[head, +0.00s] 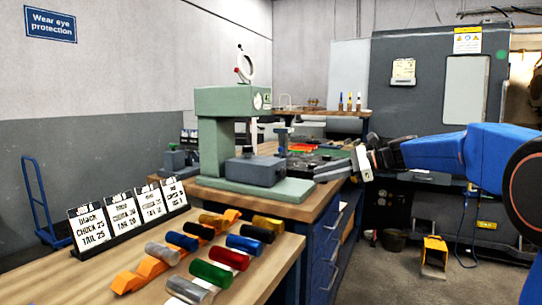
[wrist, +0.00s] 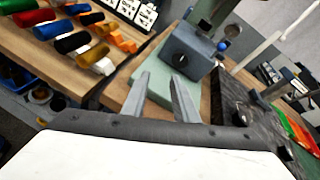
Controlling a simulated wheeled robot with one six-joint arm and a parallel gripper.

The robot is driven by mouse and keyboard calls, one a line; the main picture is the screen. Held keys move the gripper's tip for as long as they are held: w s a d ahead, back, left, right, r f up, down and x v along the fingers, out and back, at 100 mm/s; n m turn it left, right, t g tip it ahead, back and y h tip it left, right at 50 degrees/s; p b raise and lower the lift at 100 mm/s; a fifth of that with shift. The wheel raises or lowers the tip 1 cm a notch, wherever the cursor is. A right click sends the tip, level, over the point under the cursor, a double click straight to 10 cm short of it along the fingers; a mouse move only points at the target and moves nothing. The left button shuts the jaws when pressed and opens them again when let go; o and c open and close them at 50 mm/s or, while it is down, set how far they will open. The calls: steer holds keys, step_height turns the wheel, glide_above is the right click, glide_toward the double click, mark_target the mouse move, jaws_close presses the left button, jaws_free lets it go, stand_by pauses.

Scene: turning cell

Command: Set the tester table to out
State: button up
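The tester (head: 222,115) is a pale green machine with a column, an overhanging head and a flat base (head: 290,190), standing on the wooden bench. A grey block (head: 256,171), which looks like its table, sits on the base below the head. In the wrist view the grey block (wrist: 188,50) shows a dark round knob on its face, beyond my fingertips. My gripper (wrist: 160,80) is open, its two fingers apart with nothing between them. In the head view my gripper (head: 322,174) is right of the block and apart from it.
Sign cards (head: 124,215) and several coloured cylinders (head: 210,273) occupy the front bench. A dark slab (wrist: 245,105) with small items lies right of the tester.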

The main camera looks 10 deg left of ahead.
mark_target(271, 158)
steer(key=w+r+m+y, duration=0.1)
steer(key=w, duration=0.3)
steer(key=w+a+m+y, duration=0.1)
steer(key=w, duration=0.3)
steer(key=w+a+r+m+y, duration=0.1)
steer(key=w, duration=0.3)
steer(key=shift+w+r+m+y, duration=0.3)
steer(key=shift+r+m+y, duration=0.05)
steer(key=shift+m+y, duration=0.05)
steer(key=w+a, duration=0.1)
steer(key=a, duration=1)
steer(key=w+a, duration=0.1)
steer(key=a, duration=0.5)
steer(key=shift+w, duration=0.3)
jaws_close()
